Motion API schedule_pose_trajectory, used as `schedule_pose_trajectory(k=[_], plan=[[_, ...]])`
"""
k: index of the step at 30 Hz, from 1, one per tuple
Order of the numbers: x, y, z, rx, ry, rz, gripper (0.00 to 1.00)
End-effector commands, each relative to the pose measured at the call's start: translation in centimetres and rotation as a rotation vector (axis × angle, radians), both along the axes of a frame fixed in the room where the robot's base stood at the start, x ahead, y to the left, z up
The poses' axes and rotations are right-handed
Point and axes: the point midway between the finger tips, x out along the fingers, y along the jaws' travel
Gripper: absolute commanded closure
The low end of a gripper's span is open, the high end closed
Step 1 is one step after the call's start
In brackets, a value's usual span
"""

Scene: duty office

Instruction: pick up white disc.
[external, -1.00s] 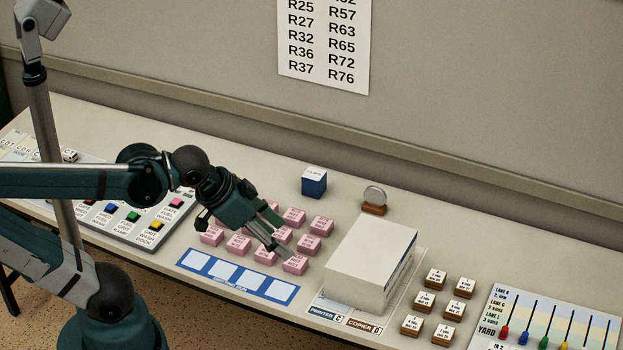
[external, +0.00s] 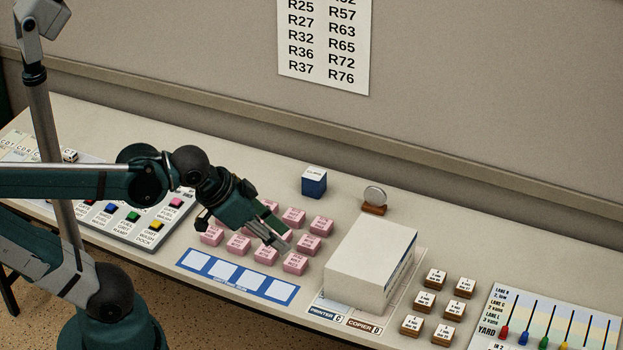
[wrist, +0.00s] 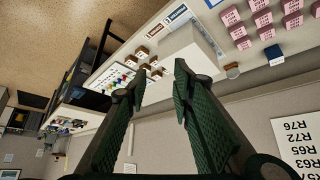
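A pale round disc (external: 375,194) stands on edge in a small brown wooden stand (external: 373,209) at the back of the desk, behind the white block. The disc also shows in the wrist view (wrist: 232,71), to the right of the fingers. My gripper (external: 281,240) is over the pink blocks, to the left of and nearer than the disc, and not touching it. In the wrist view its two green fingers (wrist: 160,72) are apart with nothing held between them.
Several pink labelled blocks (external: 295,264) lie below my gripper. A blue box (external: 314,184) stands left of the disc. A large white block (external: 369,262) stands in front of it. Wooden tiles (external: 424,302) lie to the right. The desk right of the disc is clear.

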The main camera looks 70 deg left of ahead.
Motion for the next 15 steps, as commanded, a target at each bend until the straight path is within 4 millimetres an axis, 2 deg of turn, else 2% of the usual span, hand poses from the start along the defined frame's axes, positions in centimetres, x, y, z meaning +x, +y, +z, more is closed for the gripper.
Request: schedule_pose_trajectory(k=[8, 15], plan=[[0.2, 0.1, 0.1, 0.001, 0.002, -0.002, 0.76], [1.6, 0.6, 0.8, 0.013, 0.018, -0.017, 0.76]])
